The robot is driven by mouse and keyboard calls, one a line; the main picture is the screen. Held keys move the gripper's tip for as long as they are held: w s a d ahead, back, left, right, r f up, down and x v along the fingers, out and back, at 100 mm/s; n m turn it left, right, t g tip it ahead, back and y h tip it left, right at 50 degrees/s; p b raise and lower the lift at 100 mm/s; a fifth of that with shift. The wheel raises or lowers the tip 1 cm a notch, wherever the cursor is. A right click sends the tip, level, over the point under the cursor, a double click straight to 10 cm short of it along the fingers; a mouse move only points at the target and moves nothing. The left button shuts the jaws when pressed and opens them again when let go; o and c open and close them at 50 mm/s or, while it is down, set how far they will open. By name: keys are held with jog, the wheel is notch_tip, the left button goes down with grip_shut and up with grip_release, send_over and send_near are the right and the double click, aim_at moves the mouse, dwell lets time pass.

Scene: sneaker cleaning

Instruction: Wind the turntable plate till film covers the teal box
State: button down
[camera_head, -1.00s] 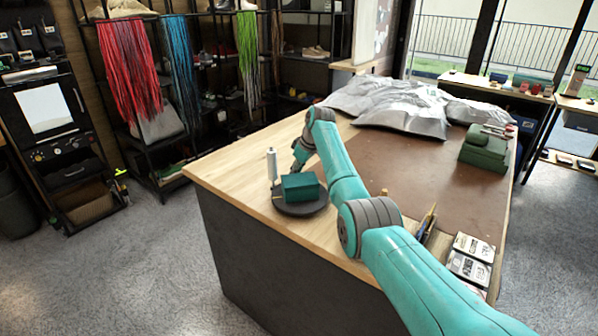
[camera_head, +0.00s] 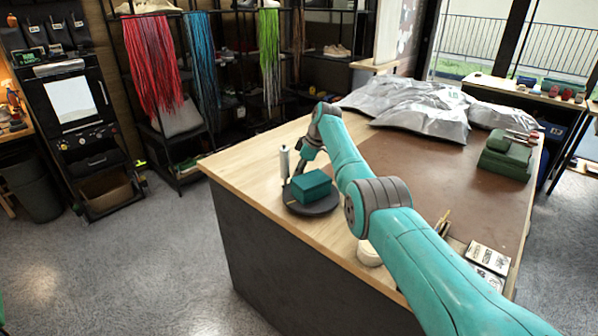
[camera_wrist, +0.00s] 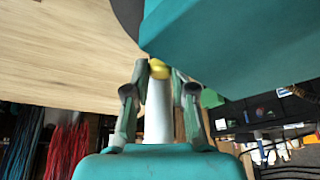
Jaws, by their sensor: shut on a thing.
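The teal box (camera_head: 311,184) sits on the dark round turntable plate (camera_head: 320,209) near the table's left end. A pale upright roll (camera_head: 284,163), likely the film, stands beside the plate. I cannot make out film on the box. My gripper is partly hidden behind the box and arm in the head view (camera_head: 308,156). A pale cylinder (camera_wrist: 158,115) shows between the fingers; the plate edge (camera_wrist: 125,15) is at the top.
The wooden table (camera_head: 245,165) is bare left of the plate. A white round item (camera_head: 368,253) stands beside my arm.

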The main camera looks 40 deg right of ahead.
jog(key=shift+a+n, duration=0.25)
jog(key=shift+n, duration=0.15)
dwell(0.3)
jog(key=c, duration=1.3)
grip_release()
jog(key=shift+o, duration=0.2)
jog(key=v, duration=1.2)
jog(key=shift+w, duration=0.2)
